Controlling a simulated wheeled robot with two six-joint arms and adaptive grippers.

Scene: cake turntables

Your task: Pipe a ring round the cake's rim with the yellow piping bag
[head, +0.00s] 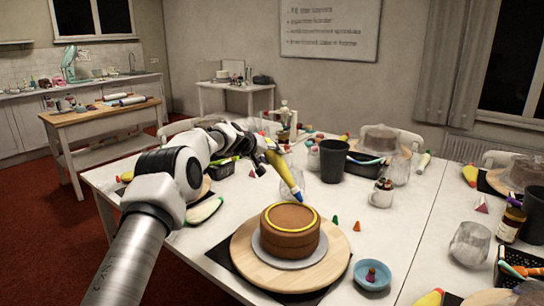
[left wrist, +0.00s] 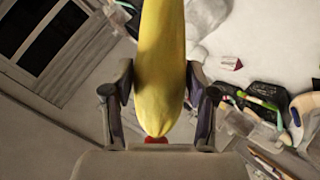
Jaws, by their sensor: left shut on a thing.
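The brown cake (head: 291,233) stands on a grey plate (head: 264,258) on a round wooden turntable (head: 243,250). A yellow ring (head: 291,206) runs round the rim of its top. My left gripper (head: 270,152) is shut on the yellow piping bag (head: 283,168), which is tilted with its blue nozzle end (head: 298,194) pointing down. The nozzle is just above the far side of the cake's rim; I cannot tell if it touches. In the left wrist view the bag (left wrist: 160,60) fills the space between the fingers (left wrist: 160,105). My right gripper is not in view.
A blue bowl (head: 372,274) stands right of the turntable. Small cones (head: 334,221) lie behind it. A white mug (head: 382,194), a dark cup (head: 333,160) and glasses stand farther back. Other cakes (head: 380,139) are at the table's far side. A dark crate (head: 521,268) is at right.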

